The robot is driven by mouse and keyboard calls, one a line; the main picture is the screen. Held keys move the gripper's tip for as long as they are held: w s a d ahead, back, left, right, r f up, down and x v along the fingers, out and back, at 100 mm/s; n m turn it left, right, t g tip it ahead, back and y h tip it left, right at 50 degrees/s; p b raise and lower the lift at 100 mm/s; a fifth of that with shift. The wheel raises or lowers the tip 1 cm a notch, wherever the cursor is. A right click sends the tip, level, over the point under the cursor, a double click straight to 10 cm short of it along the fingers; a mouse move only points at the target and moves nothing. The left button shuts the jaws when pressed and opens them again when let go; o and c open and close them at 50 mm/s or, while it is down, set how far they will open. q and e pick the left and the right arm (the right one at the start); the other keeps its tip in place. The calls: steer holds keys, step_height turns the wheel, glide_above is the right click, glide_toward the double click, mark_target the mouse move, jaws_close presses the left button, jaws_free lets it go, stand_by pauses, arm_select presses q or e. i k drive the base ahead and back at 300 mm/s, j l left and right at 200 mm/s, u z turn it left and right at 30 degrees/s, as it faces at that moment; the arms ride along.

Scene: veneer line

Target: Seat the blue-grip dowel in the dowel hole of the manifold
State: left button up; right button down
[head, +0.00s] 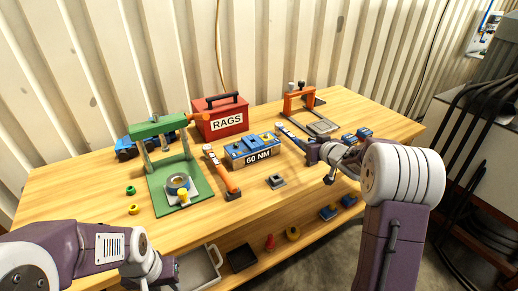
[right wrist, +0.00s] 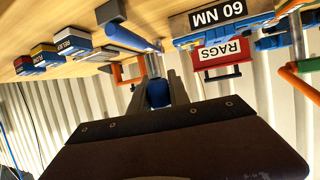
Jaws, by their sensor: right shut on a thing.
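My right gripper (head: 314,154) is shut on the blue-grip dowel. In the right wrist view the dowel's blue grip (right wrist: 158,93) sits between the two fingers, and a silver shaft (right wrist: 153,65) extends beyond it. In the head view the fingers largely hide the dowel. The blue block labelled 60 NM (head: 250,148), which looks like the manifold, stands mid-table, left of the right gripper. It also shows in the right wrist view (right wrist: 222,18). I cannot make out its dowel hole. My left gripper (head: 165,268) is low at the front left, its fingers unclear.
An orange-handled tool (head: 220,170) lies left of the block, and a small grey square holder (head: 277,182) in front. A green press (head: 160,165), a red RAGS box (head: 220,117) and an orange frame (head: 299,97) stand around. The right front of the tabletop is partly clear.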

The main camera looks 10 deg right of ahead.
mark_target(253, 146)
steer(key=i+l+u, duration=0.1)
steer(key=l+u, duration=0.2)
steer(key=l, duration=0.15)
steer(key=i+l+u, duration=0.1)
steer(key=l+u, duration=0.2)
steer(key=l, duration=0.15)
steer(key=l+u, duration=0.3)
steer(key=l, duration=0.2)
steer(key=l+u, duration=0.3)
steer(key=l, duration=0.2)
steer(key=k+l+u, duration=0.1)
steer(key=l+u, duration=0.2)
steer(key=l, duration=0.15)
steer(key=k+l+u, duration=0.15)
steer(key=l+u, duration=0.15)
steer(key=l, duration=0.15)
steer(key=k+l+u, duration=0.15)
steer(key=l+u, duration=0.15)
steer(key=k+l+u, duration=0.3)
steer(key=l, duration=0.2)
